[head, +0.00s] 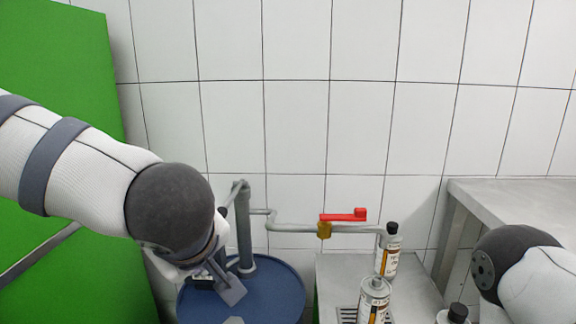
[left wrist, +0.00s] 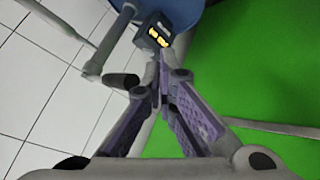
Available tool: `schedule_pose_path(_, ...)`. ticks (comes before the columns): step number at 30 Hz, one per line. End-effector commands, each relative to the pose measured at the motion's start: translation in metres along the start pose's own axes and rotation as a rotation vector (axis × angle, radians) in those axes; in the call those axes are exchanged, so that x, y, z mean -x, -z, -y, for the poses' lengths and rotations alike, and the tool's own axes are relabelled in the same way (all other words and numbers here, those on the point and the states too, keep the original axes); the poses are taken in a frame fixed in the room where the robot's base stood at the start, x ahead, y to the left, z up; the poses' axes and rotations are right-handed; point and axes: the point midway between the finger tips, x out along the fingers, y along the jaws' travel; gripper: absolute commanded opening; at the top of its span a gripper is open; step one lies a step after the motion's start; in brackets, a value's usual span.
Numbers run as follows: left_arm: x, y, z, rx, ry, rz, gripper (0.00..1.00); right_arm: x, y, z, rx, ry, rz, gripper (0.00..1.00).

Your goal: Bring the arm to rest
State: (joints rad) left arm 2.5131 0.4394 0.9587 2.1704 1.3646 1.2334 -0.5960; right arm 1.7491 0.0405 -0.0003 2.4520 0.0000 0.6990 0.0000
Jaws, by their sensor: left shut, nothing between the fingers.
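My left arm (head: 85,165) comes in from the left, its dark rounded joint (head: 170,208) in front of the blue drum. My left gripper (left wrist: 160,72) shows in the left wrist view with its two purple-grey fingers meeting at the tips, shut and empty. In the head view it is mostly hidden behind the arm. My right arm (head: 535,280) shows at the lower right; its gripper is out of view.
A blue drum (head: 285,295) with a grey pipe (head: 244,235) stands below my left arm. A dark box with yellow digits (left wrist: 155,38) lies beyond the fingertips. A red-handled valve (head: 343,215), several bottles (head: 374,300), a green panel (head: 55,80) and a grey bench (head: 515,200) surround it.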

Motion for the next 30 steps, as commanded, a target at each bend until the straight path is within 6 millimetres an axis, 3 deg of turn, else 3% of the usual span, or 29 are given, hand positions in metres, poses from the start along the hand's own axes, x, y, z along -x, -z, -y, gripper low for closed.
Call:
schedule_pose_path(1,-0.032,-0.019,0.019,-0.056,0.023,0.008,0.0,-0.001,0.001,0.0,0.001,0.0,-0.001,0.76)
schedule_pose_path(3,-0.07,-0.048,0.047,-0.14,0.03,0.03,0.0,-0.001,0.002,0.0,0.001,0.0,-0.003,0.76)
schedule_pose_path(5,-0.097,-0.078,0.078,-0.226,0.033,0.073,0.0,-0.001,0.002,0.0,0.001,0.0,-0.003,0.76)
schedule_pose_path(8,-0.127,-0.137,0.145,-0.383,0.043,0.199,0.0,-0.001,0.001,0.0,0.001,0.0,-0.002,0.76)
schedule_pose_path(9,-0.132,-0.161,0.176,-0.448,0.05,0.268,0.0,-0.001,0.001,0.0,0.001,0.0,-0.001,0.76)
schedule_pose_path(11,-0.131,-0.195,0.225,-0.536,0.067,0.382,0.0,-0.001,0.001,0.0,0.001,0.0,-0.001,0.76)
schedule_pose_path(12,-0.126,-0.213,0.256,-0.588,0.08,0.46,0.0,-0.001,0.001,0.0,0.001,0.0,-0.002,0.76)
schedule_pose_path(15,-0.103,-0.248,0.323,-0.691,0.119,0.644,0.0,-0.001,0.001,0.0,0.001,0.0,-0.002,0.76)
schedule_pose_path(18,-0.08,-0.264,0.368,-0.754,0.153,0.772,0.0,-0.001,0.001,0.0,0.001,0.0,-0.003,0.76)
schedule_pose_path(22,-0.064,-0.271,0.392,-0.786,0.174,0.848,0.0,-0.001,0.001,0.0,0.001,0.0,-0.003,0.76)
schedule_pose_path(30,-0.064,-0.271,0.392,-0.788,0.171,0.85,0.0,-0.001,0.001,0.0,0.001,0.0,-0.002,0.76)
